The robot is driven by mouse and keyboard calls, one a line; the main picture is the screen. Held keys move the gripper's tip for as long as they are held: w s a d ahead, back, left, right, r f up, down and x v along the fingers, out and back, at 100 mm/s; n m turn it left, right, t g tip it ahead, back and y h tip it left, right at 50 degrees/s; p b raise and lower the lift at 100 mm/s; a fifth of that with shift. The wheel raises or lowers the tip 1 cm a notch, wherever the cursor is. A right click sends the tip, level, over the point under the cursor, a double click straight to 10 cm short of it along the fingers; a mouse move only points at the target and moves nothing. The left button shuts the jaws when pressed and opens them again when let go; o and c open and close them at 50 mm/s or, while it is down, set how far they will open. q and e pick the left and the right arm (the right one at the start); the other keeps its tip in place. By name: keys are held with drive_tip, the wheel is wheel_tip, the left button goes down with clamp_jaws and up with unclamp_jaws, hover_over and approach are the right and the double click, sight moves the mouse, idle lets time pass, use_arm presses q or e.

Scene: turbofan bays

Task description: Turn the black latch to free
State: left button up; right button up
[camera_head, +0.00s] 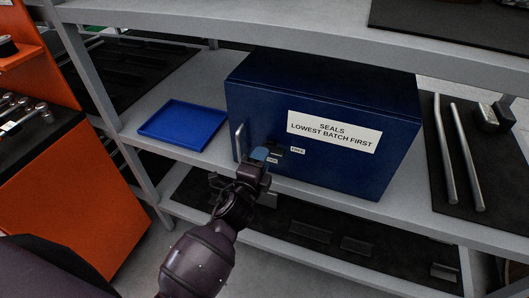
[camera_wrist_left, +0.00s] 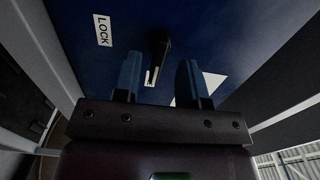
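The black latch (camera_head: 276,151) is on the front of the blue cabinet (camera_head: 250,100), between the small white LOCK and FREE labels (camera_head: 297,150). My left gripper (camera_head: 260,155) is in front of the latch and partly covers it in the head view. In the left wrist view the black latch (camera_wrist_left: 158,45) shows just beyond the gap between the two blue fingers of the left gripper (camera_wrist_left: 160,62). The fingers are apart with nothing gripped. The LOCK label (camera_wrist_left: 102,30) lies left of the latch there; another white label is partly hidden below it. My right gripper is not seen.
A metal handle (camera_head: 238,142) stands on the cabinet's left front edge. A blue tray (camera_head: 182,125) lies on the shelf to its left. Metal rods (camera_head: 445,150) lie on a dark mat to its right. A shelf (camera_head: 300,25) runs above, and a lower shelf holds dark parts.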

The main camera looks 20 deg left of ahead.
use_arm(q)
drive_tip(key=s, duration=0.7)
drive_tip(key=shift+s+a, duration=0.15)
drive_tip(key=shift+s, duration=0.1)
drive_tip(key=s+a+f+n+g, duration=0.3)
drive_tip(key=s+a+f+n, duration=0.2)
drive_tip(key=s+f+n, duration=0.2)
drive_tip(key=s+a+f+n+g, duration=0.3)
drive_tip(key=s+a+f+n, duration=0.1)
drive_tip(key=s+f+n, duration=0.4)
drive_tip(key=shift+s+a+f+n+g+y, duration=0.2)
drive_tip(key=shift+s+a+n+g+y, duration=0.3)
drive_tip(key=shift+n, duration=0.6)
drive_tip(key=shift+d, duration=0.1)
